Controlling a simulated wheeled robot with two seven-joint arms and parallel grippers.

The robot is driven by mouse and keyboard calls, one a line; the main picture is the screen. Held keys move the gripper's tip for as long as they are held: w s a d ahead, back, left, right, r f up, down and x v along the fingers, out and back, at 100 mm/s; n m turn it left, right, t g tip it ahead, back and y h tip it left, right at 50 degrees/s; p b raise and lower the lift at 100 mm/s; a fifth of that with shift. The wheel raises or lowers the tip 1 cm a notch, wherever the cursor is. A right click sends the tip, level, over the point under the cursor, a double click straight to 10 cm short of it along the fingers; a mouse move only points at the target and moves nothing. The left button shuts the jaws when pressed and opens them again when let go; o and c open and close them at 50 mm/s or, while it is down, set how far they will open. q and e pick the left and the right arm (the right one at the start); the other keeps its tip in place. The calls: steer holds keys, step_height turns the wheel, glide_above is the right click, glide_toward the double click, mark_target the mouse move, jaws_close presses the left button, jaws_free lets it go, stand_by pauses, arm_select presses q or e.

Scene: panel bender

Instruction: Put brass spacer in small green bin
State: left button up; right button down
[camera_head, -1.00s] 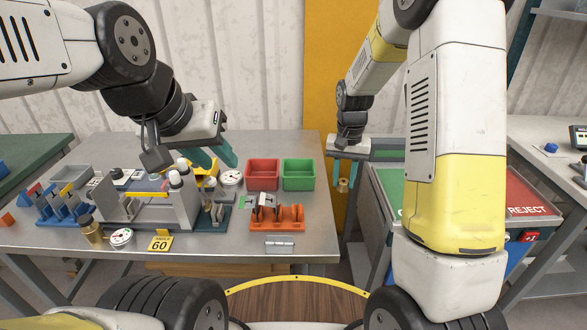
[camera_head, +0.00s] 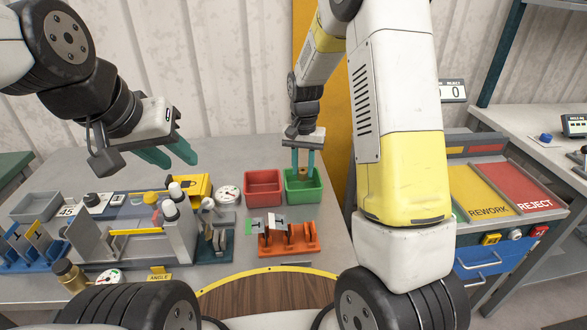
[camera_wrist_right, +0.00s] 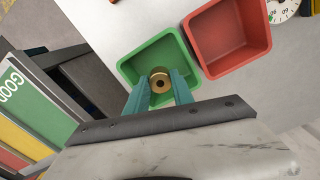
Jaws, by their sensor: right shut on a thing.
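The brass spacer (camera_wrist_right: 160,80) is a short golden ring with a dark centre hole. It is between the teal fingers of my right gripper (camera_wrist_right: 160,92), which is shut on it. The small green bin (camera_wrist_right: 133,67) lies directly behind the spacer in the right wrist view. In the head view the right gripper (camera_head: 303,160) points down over the green bin (camera_head: 306,195), with the spacer (camera_head: 303,172) near the bin's back rim. The exact height above the bin floor is hard to tell. My left gripper (camera_head: 168,154) is open and empty above the table at left.
A red bin (camera_head: 263,188) stands directly left of the green bin. An orange rack (camera_head: 289,240) with metal pieces is in front. A dial gauge (camera_head: 228,194) and the bender fixture (camera_head: 150,245) stand further left. Rework and reject trays (camera_head: 490,190) are at right.

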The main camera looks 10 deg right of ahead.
steer(key=shift+f, duration=2.55)
steer(key=shift+f, duration=0.1)
steer(key=c, duration=1.1)
jaws_free()
